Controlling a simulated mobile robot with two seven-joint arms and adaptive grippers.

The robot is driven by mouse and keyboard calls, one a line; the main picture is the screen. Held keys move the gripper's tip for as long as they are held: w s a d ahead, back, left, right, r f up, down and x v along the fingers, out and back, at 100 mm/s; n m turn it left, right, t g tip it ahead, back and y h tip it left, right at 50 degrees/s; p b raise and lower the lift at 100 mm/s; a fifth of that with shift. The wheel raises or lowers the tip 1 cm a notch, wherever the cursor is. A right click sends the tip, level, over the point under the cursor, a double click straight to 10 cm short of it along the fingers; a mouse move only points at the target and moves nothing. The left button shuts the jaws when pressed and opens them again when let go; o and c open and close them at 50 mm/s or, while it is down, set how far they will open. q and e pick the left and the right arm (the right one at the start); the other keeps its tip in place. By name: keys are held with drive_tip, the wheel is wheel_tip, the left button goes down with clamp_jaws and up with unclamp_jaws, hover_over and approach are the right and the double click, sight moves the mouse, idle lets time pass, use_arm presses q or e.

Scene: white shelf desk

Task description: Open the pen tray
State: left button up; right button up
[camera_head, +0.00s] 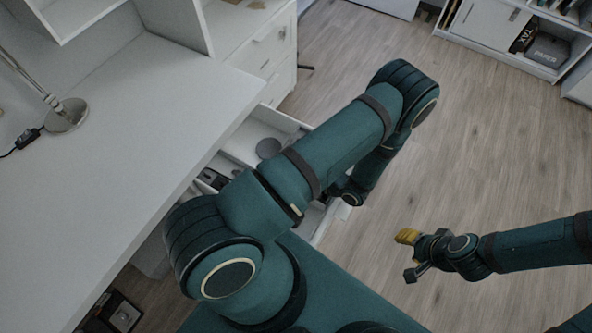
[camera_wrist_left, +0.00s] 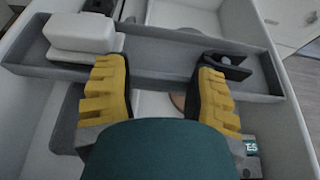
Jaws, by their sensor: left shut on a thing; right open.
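The pen tray (camera_wrist_left: 165,65) is a long grey tray lying across the inside of an open white drawer, seen in the left wrist view. My left gripper (camera_wrist_left: 162,75) has its yellow fingers spread apart at the tray's near wall. It is shut on the tray, though the contact itself is not clearly visible. In the head view my left arm hides this gripper. My right gripper (camera_head: 408,256) is open and empty above the floor at the right, well apart from the drawer.
A white block (camera_wrist_left: 80,35) sits at the tray's left end, and a black item (camera_wrist_left: 228,65) lies near the right finger. The open drawer (camera_head: 240,151) sits under the white desk (camera_head: 120,150). A lamp base (camera_head: 67,115) stands on the desk. The wooden floor at right is clear.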

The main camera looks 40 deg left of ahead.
use_arm(q)
drive_tip(key=shift+d+f, duration=0.1)
drive_tip(key=o, duration=1.4)
wheel_tip(320, 180, up, 10)
drive_tip(key=shift+r, duration=0.1)
